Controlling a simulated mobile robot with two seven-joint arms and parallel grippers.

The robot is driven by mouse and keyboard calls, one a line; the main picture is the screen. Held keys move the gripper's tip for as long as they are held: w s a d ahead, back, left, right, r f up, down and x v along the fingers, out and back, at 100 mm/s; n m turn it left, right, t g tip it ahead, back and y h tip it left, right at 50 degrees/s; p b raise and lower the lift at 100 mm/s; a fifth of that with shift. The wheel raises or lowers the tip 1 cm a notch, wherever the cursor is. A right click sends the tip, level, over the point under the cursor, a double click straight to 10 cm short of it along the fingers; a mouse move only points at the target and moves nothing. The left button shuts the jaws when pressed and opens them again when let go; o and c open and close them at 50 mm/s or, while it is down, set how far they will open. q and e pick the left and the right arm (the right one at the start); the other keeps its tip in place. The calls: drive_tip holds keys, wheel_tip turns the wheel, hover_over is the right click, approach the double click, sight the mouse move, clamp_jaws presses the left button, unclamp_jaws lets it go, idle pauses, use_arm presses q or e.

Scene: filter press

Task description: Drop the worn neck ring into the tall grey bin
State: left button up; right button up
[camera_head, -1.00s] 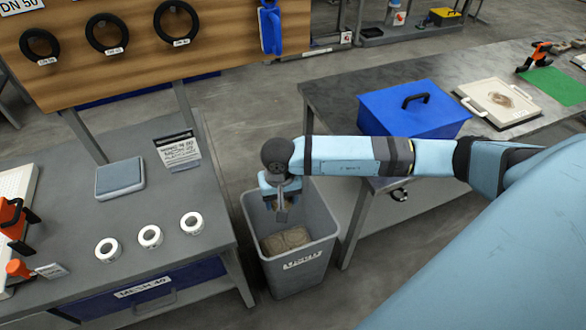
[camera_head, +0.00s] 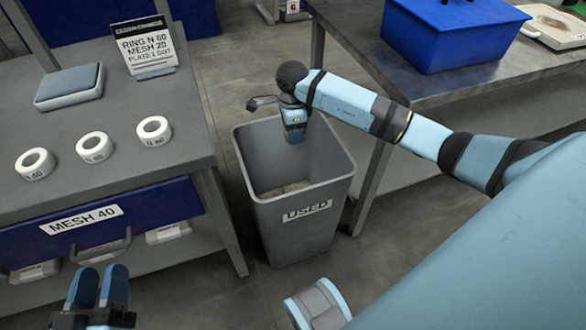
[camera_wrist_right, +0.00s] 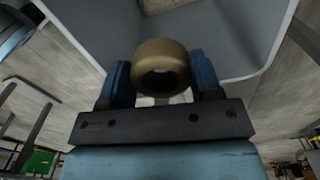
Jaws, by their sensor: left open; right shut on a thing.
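The tall grey bin (camera_head: 330,200), labelled USED, stands on the floor between two benches, with brownish material (camera_head: 285,189) at its bottom. My right gripper (camera_head: 294,136) is over the bin's opening, pointing down. The right wrist view shows it shut on a brown worn neck ring (camera_wrist_right: 162,66), held between two blue fingers, with the bin's grey walls (camera_wrist_right: 225,35) around and beyond it. In the head view the ring is barely visible at the fingertips. My left gripper (camera_head: 99,287) is open and empty at the lower left, in front of the drawer.
On the left bench (camera_head: 110,185) are several white rings, one of them in the middle (camera_head: 94,147), a grey-blue pad (camera_head: 69,86) and a sign (camera_head: 145,47). A drawer marked MESH 40 (camera_head: 110,220) is below. A blue box (camera_head: 445,35) sits on the right bench.

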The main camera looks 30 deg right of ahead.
use_arm(q)
wheel_tip(320, 180, down, 7)
drive_tip(key=g+b, duration=0.2)
drive_tip(key=b, duration=0.3)
drive_tip(key=shift+d+m+g, duration=0.35)
drive_tip(key=shift+m+g, duration=0.05)
use_arm(e)
wheel_tip(320, 180, down, 7)
drive_tip(key=shift+w+d+m, duration=0.15)
drive_tip(key=shift+d+m, duration=0.1)
drive_tip(key=shift+m, duration=0.15)
use_arm(q)
drive_tip(key=shift+s+f, duration=0.1)
use_arm(e)
drive_tip(key=o, duration=1)
drive_tip(key=shift+r, duration=0.1)
use_arm(q)
wheel_tip(320, 180, up, 7)
drive_tip(key=t+p, duration=0.3)
drive_tip(key=p, duration=0.1)
drive_tip(key=shift+a+n+p, duration=0.3)
drive_tip(key=shift+n+p, duration=0.05)
drive_tip(key=shift+n, duration=0.05)
use_arm(e)
wheel_tip(320, 180, up, 14)
